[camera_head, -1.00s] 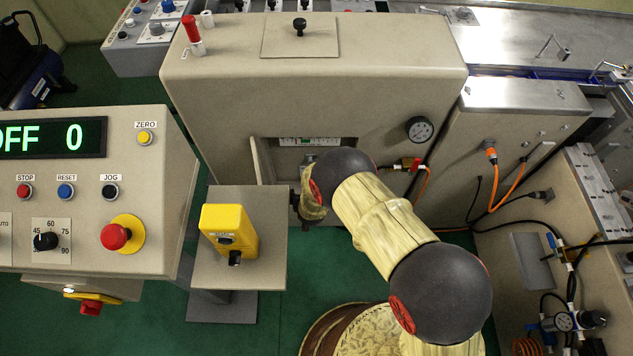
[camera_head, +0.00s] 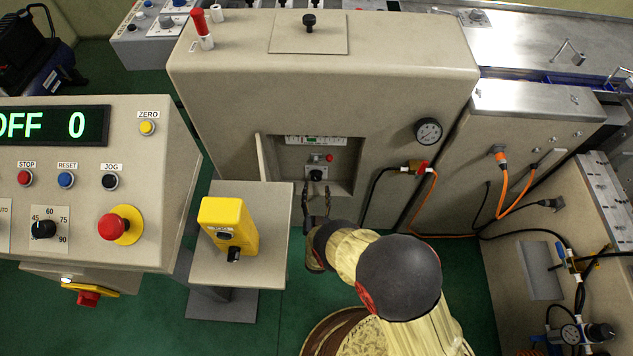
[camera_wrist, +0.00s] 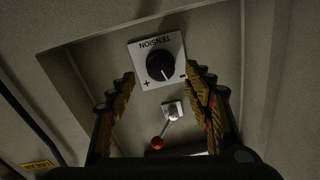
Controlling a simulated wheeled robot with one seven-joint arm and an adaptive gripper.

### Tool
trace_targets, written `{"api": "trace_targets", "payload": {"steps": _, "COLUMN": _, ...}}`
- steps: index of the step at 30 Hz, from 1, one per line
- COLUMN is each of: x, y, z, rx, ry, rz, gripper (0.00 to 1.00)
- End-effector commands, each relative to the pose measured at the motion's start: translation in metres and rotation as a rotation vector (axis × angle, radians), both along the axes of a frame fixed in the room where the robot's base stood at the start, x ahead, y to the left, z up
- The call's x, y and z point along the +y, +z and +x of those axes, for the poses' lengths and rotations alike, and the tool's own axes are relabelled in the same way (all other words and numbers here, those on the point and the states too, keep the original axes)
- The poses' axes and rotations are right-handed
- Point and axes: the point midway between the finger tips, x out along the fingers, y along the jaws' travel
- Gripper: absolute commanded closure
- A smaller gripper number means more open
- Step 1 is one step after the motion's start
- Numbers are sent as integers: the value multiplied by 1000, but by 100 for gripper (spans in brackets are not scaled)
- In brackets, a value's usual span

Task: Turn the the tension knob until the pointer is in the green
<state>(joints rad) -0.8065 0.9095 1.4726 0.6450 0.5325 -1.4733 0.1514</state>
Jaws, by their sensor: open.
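The tension knob (camera_wrist: 160,67) is a black dial with a white line on a white plate marked TENSION, plus and minus. It shows upside down in the wrist view, between and beyond my fingertips. In the head view the knob (camera_head: 317,174) sits low in the open recess of the beige cabinet. A gauge strip (camera_head: 316,141) with green in it is at the top of the recess; its pointer is too small to read. My gripper (camera_head: 317,190) is open and empty, just in front of the knob. It also shows in the wrist view (camera_wrist: 161,78), with one finger on each side.
A small red-tipped lever (camera_wrist: 158,142) is close to the knob, inside the recess. The recess door (camera_head: 263,160) stands open on the left. A yellow box (camera_head: 228,222) on a stand is at left of my arm. A hose valve (camera_head: 416,167) is at right.

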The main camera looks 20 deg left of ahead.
Motion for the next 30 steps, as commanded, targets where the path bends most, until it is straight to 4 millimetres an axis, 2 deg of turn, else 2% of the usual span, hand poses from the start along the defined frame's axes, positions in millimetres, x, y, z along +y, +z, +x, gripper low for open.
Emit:
{"api": "trace_targets", "payload": {"steps": 3, "x": 5, "y": -2, "z": 20, "rx": -2, "ry": -3, "rz": 3, "gripper": 49}}
{"api": "trace_targets", "payload": {"steps": 10, "x": 12, "y": -1, "z": 43, "rx": 0, "ry": -1, "rz": 1, "gripper": 49}}
{"api": "trace_targets", "payload": {"steps": 20, "x": 14, "y": 0, "z": 47, "rx": 1, "ry": 0, "rz": 0, "gripper": 49}}
{"api": "trace_targets", "payload": {"steps": 30, "x": 14, "y": 0, "z": 47, "rx": 1, "ry": 0, "rz": 0, "gripper": 67}}
